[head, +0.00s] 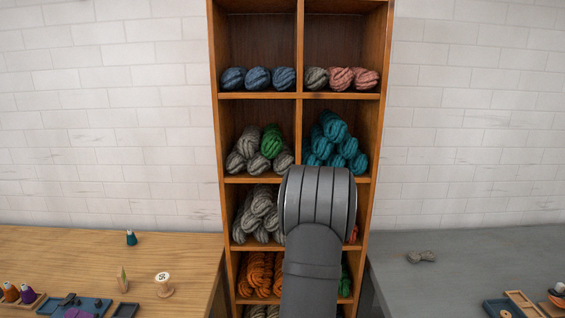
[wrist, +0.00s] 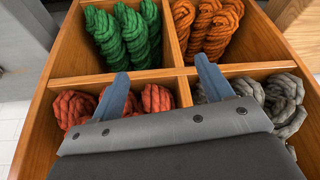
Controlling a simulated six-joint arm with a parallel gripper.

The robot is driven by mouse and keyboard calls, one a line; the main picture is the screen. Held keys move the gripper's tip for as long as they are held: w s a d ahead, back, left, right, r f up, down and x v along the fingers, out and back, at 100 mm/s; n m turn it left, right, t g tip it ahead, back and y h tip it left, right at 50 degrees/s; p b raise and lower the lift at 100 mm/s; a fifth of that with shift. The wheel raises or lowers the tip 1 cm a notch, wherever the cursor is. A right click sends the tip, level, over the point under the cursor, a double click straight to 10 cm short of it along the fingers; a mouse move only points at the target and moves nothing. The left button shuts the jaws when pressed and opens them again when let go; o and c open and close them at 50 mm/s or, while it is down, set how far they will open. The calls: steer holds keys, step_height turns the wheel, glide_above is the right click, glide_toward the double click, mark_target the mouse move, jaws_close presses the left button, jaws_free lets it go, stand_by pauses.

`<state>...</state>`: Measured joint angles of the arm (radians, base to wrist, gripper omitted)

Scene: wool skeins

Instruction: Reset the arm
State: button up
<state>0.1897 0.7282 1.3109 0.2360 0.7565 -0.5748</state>
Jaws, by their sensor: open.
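My gripper (wrist: 162,82) is open in the wrist view, its two blue fingers apart with nothing between them. The fingers point at the wooden shelf (wrist: 165,80), close to a divider. Red skeins (wrist: 72,108) lie by the left finger and grey skeins (wrist: 283,95) by the right one. Whether the fingers touch anything I cannot tell. In the head view my arm (head: 318,205) stands in front of the shelf's lower right compartments and hides my gripper and much of what is behind it.
Green skeins (wrist: 123,35) and orange skeins (wrist: 208,28) fill other compartments. Teal skeins (head: 334,142) sit just above my arm, with grey and green ones to their left. A wooden table (head: 190,245) flanks the shelf at left, a grey table (head: 450,265) at right.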

steer(key=s+d+m+h, duration=0.1)
steer(key=s+d+m, duration=0.2)
steer(key=d, duration=1.3)
steer(key=s, duration=0.2)
steer(key=shift+s, duration=0.3)
steer(key=w+a+n, duration=0.2)
steer(key=w+a, duration=0.1)
steer(key=a, duration=0.7)
steer(key=w+a+n+y, duration=0.1)
steer(key=w+a, duration=0.2)
steer(key=a, duration=0.7)
steer(key=shift+w+n, duration=0.15)
steer(key=shift+n, duration=0.25)
